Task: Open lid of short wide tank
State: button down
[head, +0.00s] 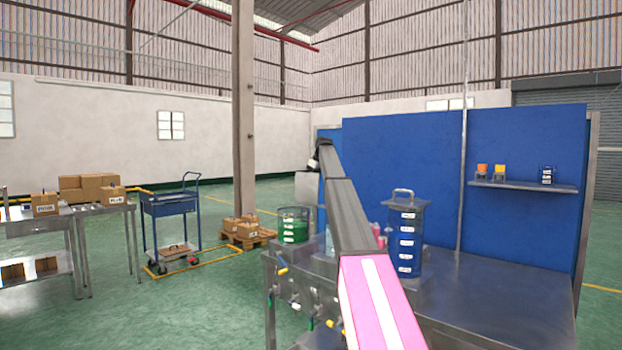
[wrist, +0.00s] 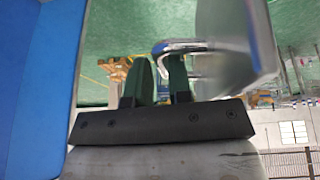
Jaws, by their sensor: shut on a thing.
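The short wide tank (head: 293,229) holds green contents and stands at the left back of the metal table in the head view. Its top shows no lid or handle. In the wrist view, a round grey lid (wrist: 238,45) with a curved metal handle (wrist: 185,45) is at my gripper (wrist: 160,68). The fingers are shut on the handle, though the exact contact is partly hidden. In the head view, the far end of my arm is raised above and right of the short tank; the fingers are too small to make out there.
A tall blue tank (head: 405,243) with a handled lid stands on the metal table (head: 480,285). Small pink items are partly hidden behind my arm. Blue panels (head: 525,140) with a shelf (head: 520,186) stand behind. Valves line the table's front left. The table's right side is clear.

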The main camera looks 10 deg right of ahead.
jog(key=shift+g+y, duration=0.3)
jog(key=shift+y, duration=0.1)
jog(key=shift+w+d+f, duration=0.35)
jog(key=shift+d+f, duration=0.45)
jog(key=shift+d, duration=0.05)
jog(key=shift+w+d+f, duration=0.35)
jog(key=shift+d+f, duration=0.4)
jog(key=shift+d, duration=0.15)
jog(key=c, duration=1.2)
grip_release()
jog(key=shift+o, duration=0.2)
jog(key=a+v, duration=0.1)
jog(key=v, duration=1.1)
jog(key=shift+w+a+r, duration=0.2)
jog(key=shift+r, duration=0.25)
